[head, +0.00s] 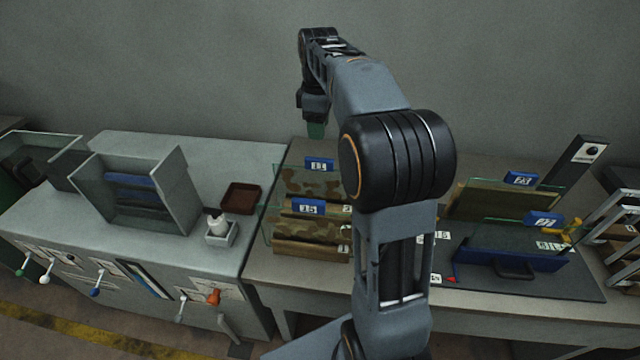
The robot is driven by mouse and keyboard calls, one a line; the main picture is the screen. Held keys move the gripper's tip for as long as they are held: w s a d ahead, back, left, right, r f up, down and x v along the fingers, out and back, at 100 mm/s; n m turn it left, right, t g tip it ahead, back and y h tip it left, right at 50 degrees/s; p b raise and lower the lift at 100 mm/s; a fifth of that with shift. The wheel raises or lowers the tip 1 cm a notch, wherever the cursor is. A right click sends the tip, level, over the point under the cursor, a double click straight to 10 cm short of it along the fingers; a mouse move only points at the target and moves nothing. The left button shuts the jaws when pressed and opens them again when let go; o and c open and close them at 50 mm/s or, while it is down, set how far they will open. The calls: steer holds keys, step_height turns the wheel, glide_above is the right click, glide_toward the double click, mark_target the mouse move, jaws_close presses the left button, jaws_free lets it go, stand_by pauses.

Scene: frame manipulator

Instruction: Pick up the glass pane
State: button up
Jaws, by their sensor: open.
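Several clear glass panes stand upright on the table, with blue number tags. The back left pane (291,185) and front left pane (325,226) stand by camouflage-patterned padded rests. On the right are a back pane (550,200) and a front pane (490,232), the front one near a dark blue base with a handle. My gripper (316,130) hangs down above and behind the left panes, its greenish tips apart from them. It is small here; it is open and nothing shows held. My arm hides the middle of the table.
A dark post (575,165) rises at right, beside a rack (620,225). A yellow object (568,230) lies near the right panes.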

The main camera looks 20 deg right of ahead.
mark_target(319, 159)
steer(key=f, duration=0.7)
steer(key=shift+w+d+f, duration=0.3)
steer(key=shift+d+f, duration=0.05)
steer(key=shift+f, duration=0.05)
steer(key=shift+a+f+p, duration=0.15)
steer(key=shift+f+p, duration=0.5)
steer(key=shift+f, duration=2.25)
steer(key=shift+c, duration=0.2)
jaws_close()
